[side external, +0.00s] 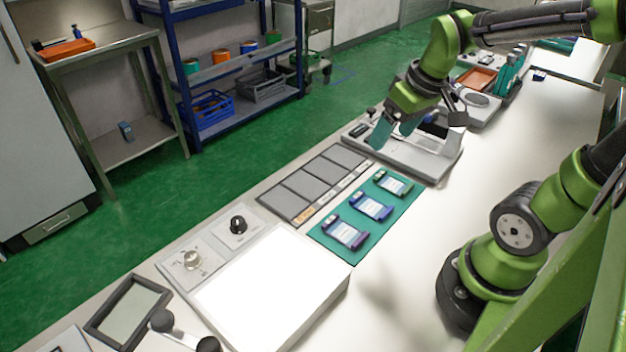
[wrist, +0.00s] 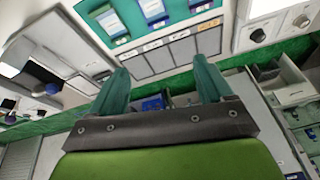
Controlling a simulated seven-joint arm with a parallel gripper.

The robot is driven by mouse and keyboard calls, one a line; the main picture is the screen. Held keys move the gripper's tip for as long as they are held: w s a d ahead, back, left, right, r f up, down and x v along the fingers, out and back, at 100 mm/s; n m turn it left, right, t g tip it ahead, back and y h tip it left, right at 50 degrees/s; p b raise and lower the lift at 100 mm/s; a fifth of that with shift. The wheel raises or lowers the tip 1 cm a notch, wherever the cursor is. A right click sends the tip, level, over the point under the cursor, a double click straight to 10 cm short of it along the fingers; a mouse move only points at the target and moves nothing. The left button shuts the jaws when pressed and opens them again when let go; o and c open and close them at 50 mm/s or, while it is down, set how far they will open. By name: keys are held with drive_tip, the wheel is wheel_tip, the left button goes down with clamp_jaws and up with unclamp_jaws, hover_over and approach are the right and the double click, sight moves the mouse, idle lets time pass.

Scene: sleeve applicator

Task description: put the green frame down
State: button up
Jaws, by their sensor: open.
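The green frame (side external: 394,184), with a pale label face, lies flat on the teal mat (side external: 326,247), at its far end. It also shows at the top left of the wrist view (wrist: 110,22). My gripper (side external: 395,130) has teal fingers, spread apart with nothing between them. It is above and behind the green frame, over a light grey device (side external: 425,165), and apart from the frame. The open fingertips show in the wrist view (wrist: 160,75).
Two blue-purple frames (side external: 371,206) (side external: 346,234) lie on the mat beside the green one. A grey sectioned panel (side external: 303,187) lies left of the mat. A white lit panel (side external: 272,290) and a knob box (side external: 190,262) are nearer. The bench right of the mat is clear.

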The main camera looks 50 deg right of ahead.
drive_tip(key=s+a+r+m+t+y, duration=0.1)
drive_tip(key=s+a+r+m+t, duration=0.1)
drive_tip(key=a+r, duration=0.3)
drive_tip(key=a+t, duration=0.1)
drive_tip(key=a, duration=0.2)
drive_tip(key=shift+s+a+y, duration=0.3)
drive_tip(key=shift+a+y, duration=0.1)
